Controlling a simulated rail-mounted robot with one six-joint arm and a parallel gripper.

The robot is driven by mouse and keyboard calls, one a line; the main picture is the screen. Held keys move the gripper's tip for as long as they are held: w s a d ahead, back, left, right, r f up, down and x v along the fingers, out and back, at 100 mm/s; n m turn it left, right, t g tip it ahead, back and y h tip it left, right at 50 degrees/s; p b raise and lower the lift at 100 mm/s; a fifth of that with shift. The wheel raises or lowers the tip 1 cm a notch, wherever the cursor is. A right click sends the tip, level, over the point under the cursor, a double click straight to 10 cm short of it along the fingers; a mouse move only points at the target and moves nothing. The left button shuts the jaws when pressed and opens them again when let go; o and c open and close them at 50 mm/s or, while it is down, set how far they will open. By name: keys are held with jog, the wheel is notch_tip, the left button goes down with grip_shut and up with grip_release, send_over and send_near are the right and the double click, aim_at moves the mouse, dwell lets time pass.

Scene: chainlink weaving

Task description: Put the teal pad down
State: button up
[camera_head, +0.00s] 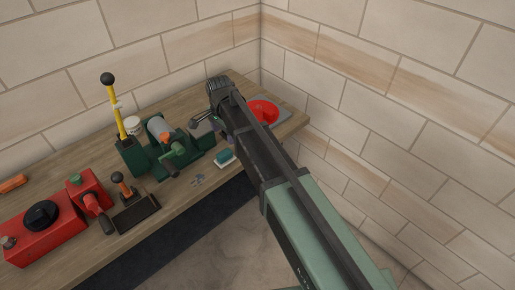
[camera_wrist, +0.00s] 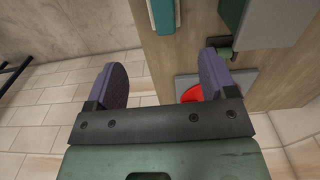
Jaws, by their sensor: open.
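The teal pad (camera_head: 224,156) is a small block with a pale lower layer. It lies at the front edge of the wooden bench, left of my arm. It also shows at the top of the wrist view (camera_wrist: 163,14), near the bench edge and beyond my fingertips. My gripper (camera_wrist: 162,72) is open, with its two purple-grey fingers wide apart and nothing between them. It is apart from the pad. In the head view my arm crosses the bench's right end and hides the fingertips.
A red round dish (camera_head: 263,111) on a grey plate is at the bench's right end. Green machinery with a crank (camera_head: 174,150) and a yellow lever (camera_head: 115,108) stand left of the pad. A red machine (camera_head: 42,228) is far left. Tiled walls close the back and right.

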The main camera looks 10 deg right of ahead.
jog(key=s+d+n, duration=1)
jog(key=s+d, duration=0.8)
jog(key=s, duration=0.2)
jog(key=shift+s+f+n, duration=0.2)
jog(key=shift+s+n, duration=0.05)
jog(key=shift+n, duration=0.15)
jog(key=shift+o, duration=1.4)
